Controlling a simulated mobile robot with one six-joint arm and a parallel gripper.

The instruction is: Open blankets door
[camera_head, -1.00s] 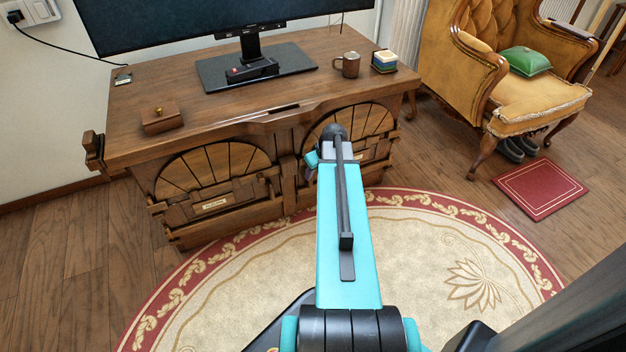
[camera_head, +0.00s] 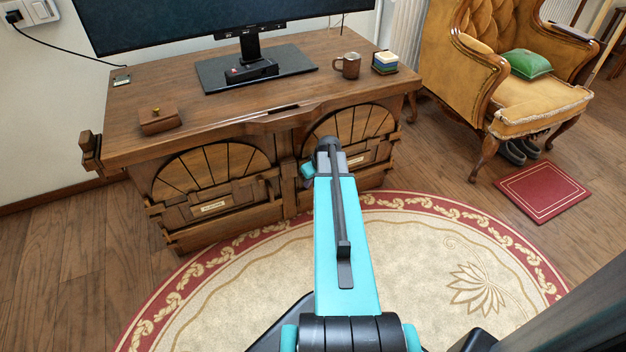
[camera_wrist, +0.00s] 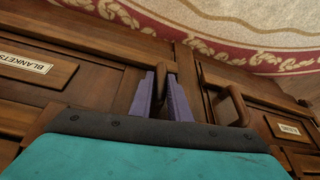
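The wooden cabinet (camera_head: 240,130) has two arched doors, both looking closed. In the wrist view a label reading BLANKETS (camera_wrist: 25,67) is on the door panel at the left. A curved wooden handle (camera_wrist: 173,55) stands beside that panel. My gripper's two purple fingers (camera_wrist: 161,92) are at this handle, with part of it appearing between them. Whether they press on it I cannot tell. A second curved handle (camera_wrist: 240,106) is to the right, beside another label (camera_wrist: 289,129). In the head view my arm hides the fingers and part of the cabinet's middle.
A monitor stand (camera_head: 257,74), a mug (camera_head: 347,65), a small wooden box (camera_head: 159,119) and a stack of coasters (camera_head: 385,62) are on the cabinet top. A yellow armchair (camera_head: 535,100) stands at the right. The round rug (camera_head: 250,290) in front is clear.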

